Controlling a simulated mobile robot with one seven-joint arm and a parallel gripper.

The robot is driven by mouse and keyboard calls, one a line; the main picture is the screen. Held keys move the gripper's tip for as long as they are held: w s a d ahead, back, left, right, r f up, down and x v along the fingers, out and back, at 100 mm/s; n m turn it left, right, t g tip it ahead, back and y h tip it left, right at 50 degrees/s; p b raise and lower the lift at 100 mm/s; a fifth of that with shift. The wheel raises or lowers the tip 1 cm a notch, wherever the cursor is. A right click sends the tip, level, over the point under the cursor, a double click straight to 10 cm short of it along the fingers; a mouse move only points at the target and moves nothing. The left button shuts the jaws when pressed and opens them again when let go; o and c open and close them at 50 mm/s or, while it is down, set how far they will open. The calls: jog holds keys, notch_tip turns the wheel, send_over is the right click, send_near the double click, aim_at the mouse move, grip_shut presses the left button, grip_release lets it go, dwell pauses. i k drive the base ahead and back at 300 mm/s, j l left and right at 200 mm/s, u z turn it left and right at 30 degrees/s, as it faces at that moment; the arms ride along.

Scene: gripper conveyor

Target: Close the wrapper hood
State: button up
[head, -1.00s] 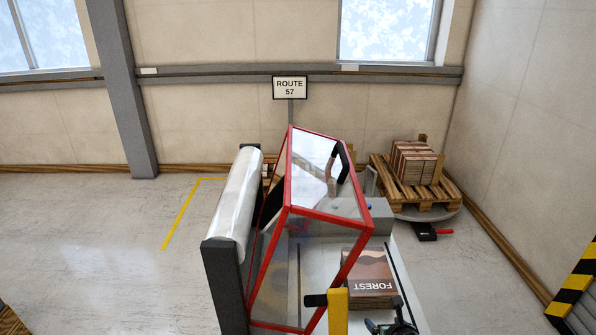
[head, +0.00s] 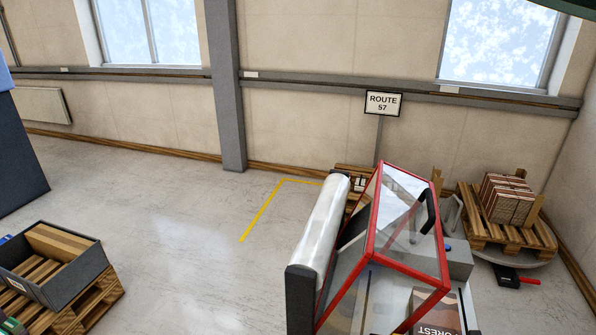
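The wrapper hood (head: 373,219) is a red-framed clear cover with a black handle (head: 427,211). It stands tilted up and open over the wrapper bed at the lower right of the head view. A roll of clear film (head: 322,232) stands along its left side on a dark support (head: 300,300). A package marked FOREST (head: 437,314) lies under the hood, cut off by the bottom edge. My gripper is not in view.
A crate (head: 85,262) sits on a wooden pallet at the lower left. A ROUTE 57 sign (head: 383,103) stands behind the wrapper. A pallet with stacked boxes (head: 507,200) is at the right. The floor (head: 190,230) left of the wrapper is clear.

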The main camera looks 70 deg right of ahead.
aim_at(353, 248)
jog(key=k+l, duration=0.85)
jog(key=k, duration=0.25)
